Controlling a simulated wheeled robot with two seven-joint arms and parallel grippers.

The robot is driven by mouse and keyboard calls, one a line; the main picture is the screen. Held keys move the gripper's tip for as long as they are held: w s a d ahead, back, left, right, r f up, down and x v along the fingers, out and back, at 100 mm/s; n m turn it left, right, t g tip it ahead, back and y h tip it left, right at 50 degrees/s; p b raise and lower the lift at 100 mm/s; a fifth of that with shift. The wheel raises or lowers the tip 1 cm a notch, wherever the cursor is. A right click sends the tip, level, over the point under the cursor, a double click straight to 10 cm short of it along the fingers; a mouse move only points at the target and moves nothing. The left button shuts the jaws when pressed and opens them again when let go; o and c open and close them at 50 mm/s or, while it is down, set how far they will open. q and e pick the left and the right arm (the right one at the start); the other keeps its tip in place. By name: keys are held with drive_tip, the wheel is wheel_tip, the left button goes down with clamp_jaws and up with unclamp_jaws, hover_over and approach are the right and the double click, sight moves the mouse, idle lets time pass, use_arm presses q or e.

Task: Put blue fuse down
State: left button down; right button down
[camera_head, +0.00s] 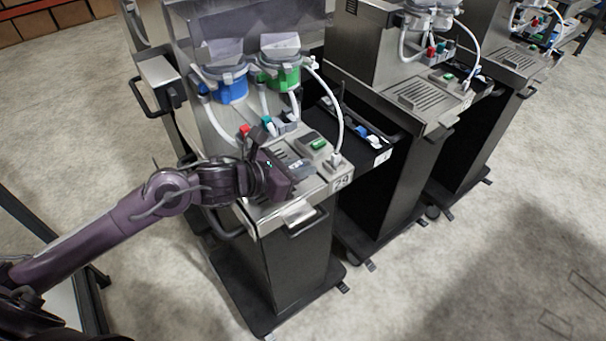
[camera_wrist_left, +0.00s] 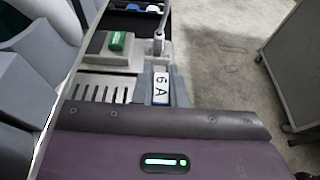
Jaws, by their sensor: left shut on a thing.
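The blue fuse is a grey-blue block with a white "6 A" label in the left wrist view (camera_wrist_left: 161,88), just beyond the purple gripper housing. In the head view it shows as a small pale block (camera_head: 299,168) at the tip of my left gripper (camera_head: 291,175). My left gripper is shut on the fuse, over the metal top of the dispenser marked 29 (camera_head: 341,181). The fingertips are mostly hidden by the gripper housing. Whether the fuse touches the top beneath it cannot be told. My right gripper is not in view.
A slotted grille and a green rocker switch (camera_head: 319,144) lie close by the gripper. A white cable (camera_head: 340,125) arcs to a plug at the panel's right. Blue (camera_head: 232,91) and green (camera_head: 284,78) canisters stand behind. A black tray (camera_head: 375,147) lies to the right.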

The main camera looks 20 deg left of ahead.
sight(303, 186)
use_arm(q)
wheel_tip(303, 186, down, 3)
drive_tip(key=shift+w+d+f+p, duration=0.1)
drive_tip(key=shift+d+p, duration=0.05)
drive_tip(key=shift+p, duration=0.45)
drive_tip(key=shift+f, duration=0.15)
drive_tip(key=shift+f+b, duration=0.2)
drive_tip(key=shift+b, duration=0.1)
drive_tip(key=c, duration=1.5)
unclamp_jaws()
drive_tip(key=shift+r, duration=0.1)
